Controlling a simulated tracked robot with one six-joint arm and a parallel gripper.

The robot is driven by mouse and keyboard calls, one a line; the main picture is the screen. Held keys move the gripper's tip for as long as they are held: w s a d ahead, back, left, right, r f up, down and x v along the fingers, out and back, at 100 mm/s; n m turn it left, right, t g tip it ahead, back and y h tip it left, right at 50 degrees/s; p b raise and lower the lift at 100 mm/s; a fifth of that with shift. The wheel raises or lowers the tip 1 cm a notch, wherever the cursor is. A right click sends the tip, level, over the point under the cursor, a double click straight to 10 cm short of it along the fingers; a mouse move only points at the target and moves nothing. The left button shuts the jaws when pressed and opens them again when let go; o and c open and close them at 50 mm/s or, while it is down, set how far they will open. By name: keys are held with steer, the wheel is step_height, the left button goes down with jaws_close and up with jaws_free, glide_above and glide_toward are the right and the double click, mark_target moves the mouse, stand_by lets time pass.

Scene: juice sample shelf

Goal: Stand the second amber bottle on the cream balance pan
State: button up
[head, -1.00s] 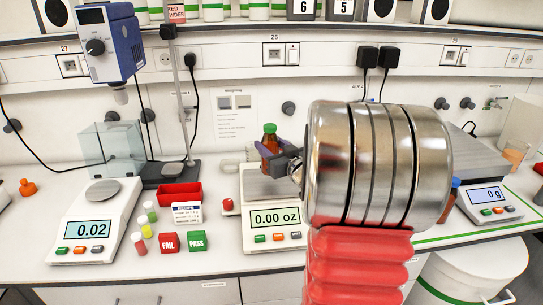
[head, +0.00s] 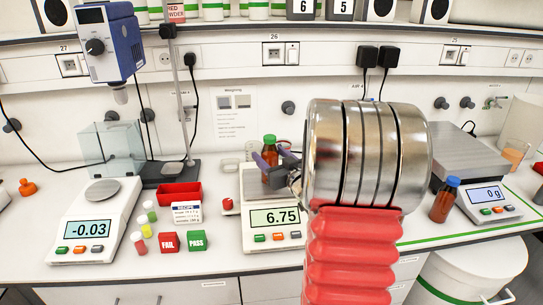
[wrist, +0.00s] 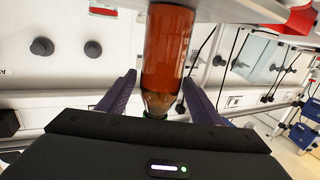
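An amber bottle with a green cap (head: 269,146) stands upright on the pan of the cream balance (head: 252,186) in the middle of the bench, whose display reads 6.75. My gripper (head: 268,160) is around this bottle, with its purple fingers spread to either side. In the wrist view the amber bottle (wrist: 168,48) is between the fingers of my gripper (wrist: 160,85), which look apart from the glass. Another amber bottle with a blue cap (head: 443,204) stands on the bench at right. My wrist hides part of the bench behind it.
A left balance (head: 95,222) reads -0.03. A grey-topped scale (head: 487,197) at right reads 0 g. A red tray (head: 180,193), a recipe card (head: 186,213), small vials and FAIL (head: 169,241) and PASS (head: 196,240) blocks lie left of the cream balance.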

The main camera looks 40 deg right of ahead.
steer(key=shift+o, duration=0.3)
steer(key=shift+r, duration=0.1)
steer(key=shift+s, duration=0.15)
steer(key=v, duration=1.1)
steer(key=shift+s, duration=0.35)
steer(key=shift+w+a, duration=0.1)
steer(key=w+a+r+g+h, duration=0.15)
steer(key=a+g, duration=0.45)
steer(key=a, duration=0.6)
steer(key=s+a+f+n+g+y, duration=0.1)
steer(key=s+a+g+y, duration=0.1)
steer(key=s+a, duration=0.5)
steer(key=s+a+f+n+g+y, duration=0.1)
steer(key=s+a+g+y, duration=0.2)
steer(key=s+a, duration=0.4)
steer(key=a, duration=0.8)
steer(key=shift+s+f+n+y, duration=0.2)
steer(key=shift+f+n+y, duration=0.1)
steer(key=shift+n+y, duration=0.1)
